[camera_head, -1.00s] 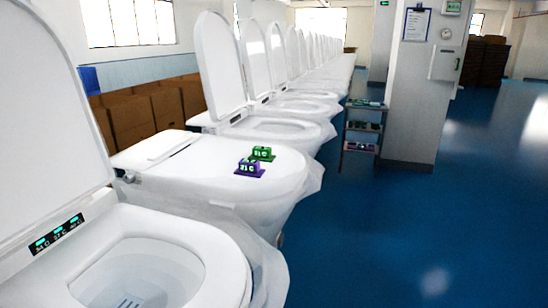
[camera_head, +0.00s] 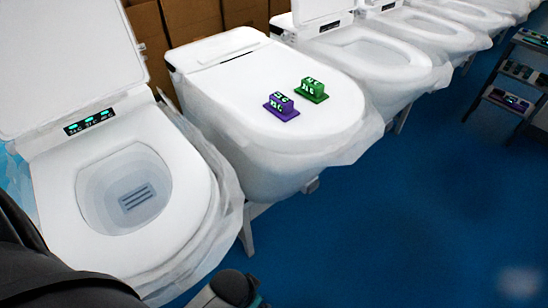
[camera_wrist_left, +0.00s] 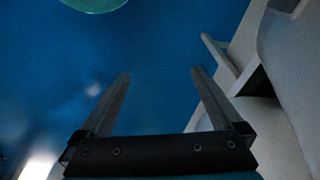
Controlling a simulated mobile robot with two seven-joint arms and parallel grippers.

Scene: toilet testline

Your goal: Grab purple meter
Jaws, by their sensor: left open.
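The purple meter (camera_head: 281,106) sits on the closed white lid (camera_head: 240,85) of the second toilet in the head view. A green meter (camera_head: 313,89) stands beside it, a little behind and to the right. My left gripper (camera_wrist_left: 160,73) is open and empty in the left wrist view, with blue floor beyond its fingers. No meter shows in that view. Dark parts of my arm show at the lower left of the head view. I cannot make out the left fingertips there. My right gripper is not in view.
An open toilet (camera_head: 130,190) with a raised lid is at the left. More toilets (camera_head: 375,55) line up to the right. A dark shelf rack (camera_head: 515,75) stands at the right edge. Cardboard boxes (camera_head: 190,18) are behind. The blue floor (camera_head: 400,210) in front is clear.

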